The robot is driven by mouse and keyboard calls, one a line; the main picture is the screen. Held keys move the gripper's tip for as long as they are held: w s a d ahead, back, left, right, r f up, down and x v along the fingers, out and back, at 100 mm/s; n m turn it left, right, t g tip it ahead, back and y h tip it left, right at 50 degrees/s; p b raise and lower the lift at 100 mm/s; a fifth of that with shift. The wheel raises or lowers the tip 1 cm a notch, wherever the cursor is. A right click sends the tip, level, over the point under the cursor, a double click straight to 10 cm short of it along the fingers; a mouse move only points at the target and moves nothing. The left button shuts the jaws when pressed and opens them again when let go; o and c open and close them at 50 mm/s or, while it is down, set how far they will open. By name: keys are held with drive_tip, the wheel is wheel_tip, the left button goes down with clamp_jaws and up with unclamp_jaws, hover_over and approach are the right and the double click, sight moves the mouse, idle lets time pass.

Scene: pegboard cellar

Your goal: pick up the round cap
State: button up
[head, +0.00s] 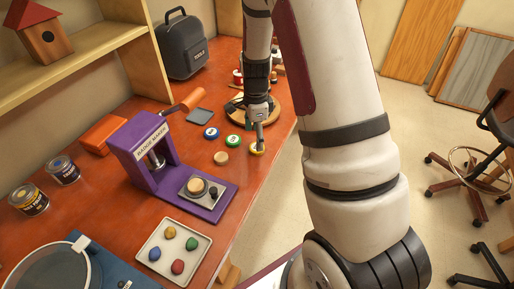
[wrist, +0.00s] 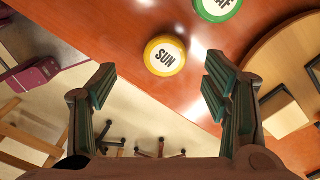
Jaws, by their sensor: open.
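A yellow round cap lettered SUN (wrist: 165,56) lies near the edge of the red-brown table. It also shows in the head view (head: 257,150). My gripper (wrist: 160,78) is open and empty, with its two green-padded fingers spread. The cap appears beyond the fingertips, between their lines, and nothing touches it in the wrist view. In the head view my gripper (head: 260,140) hangs just over the cap and partly hides it. A green round piece (head: 234,141) and a blue one (head: 211,133) lie to its left, with a plain tan disc (head: 221,158) nearby.
A round wooden board (head: 271,112) bearing items stands behind the cap. A purple badge maker (head: 165,165) stands to the left, and a pale tray (head: 173,252) of coloured lumps lies nearer. The table edge drops to the floor just right of the cap.

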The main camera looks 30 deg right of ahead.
drive_tip(key=shift+w+d+f+p, duration=0.1)
drive_tip(key=shift+f+p, duration=0.1)
drive_tip(key=shift+f, duration=0.65)
drive_tip(key=shift+w+d+f+p, duration=0.1)
drive_tip(key=shift+w+f+p, duration=0.1)
drive_tip(key=shift+f, duration=0.65)
drive_tip(key=shift+w+f+p, duration=0.1)
drive_tip(key=shift+f+p, duration=0.1)
drive_tip(key=shift+f, duration=0.65)
drive_tip(key=c, duration=0.8)
